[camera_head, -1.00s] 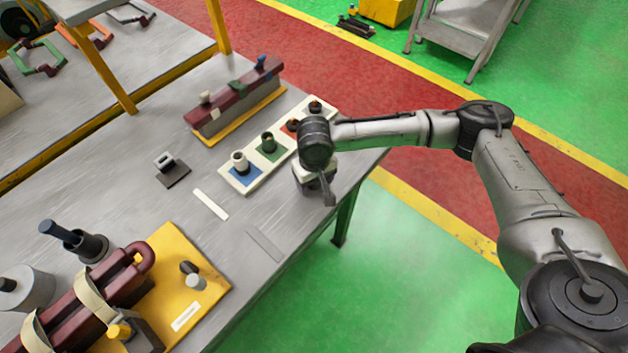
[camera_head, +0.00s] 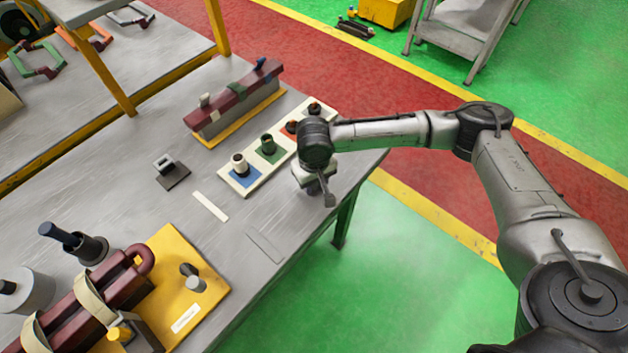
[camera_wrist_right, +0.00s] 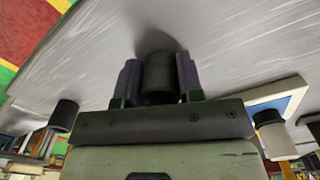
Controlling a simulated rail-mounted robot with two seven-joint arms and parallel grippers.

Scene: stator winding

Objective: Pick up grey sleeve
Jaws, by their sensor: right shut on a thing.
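My right gripper (camera_head: 314,182) is low over the front right part of the table, beside the white strip of sleeves. In the head view my own wrist hides its fingers and what lies between them. In the right wrist view the gripper (camera_wrist_right: 159,82) is shut on a dark grey sleeve (camera_wrist_right: 159,74), a short round tube with a finger on each side. The table surface is close beyond the sleeve; I cannot tell whether they touch. My left gripper is not in view.
A maroon bar fixture (camera_head: 235,98) stands behind. A yellow plate (camera_head: 205,297) lies front left. The table edge is close to my right gripper.

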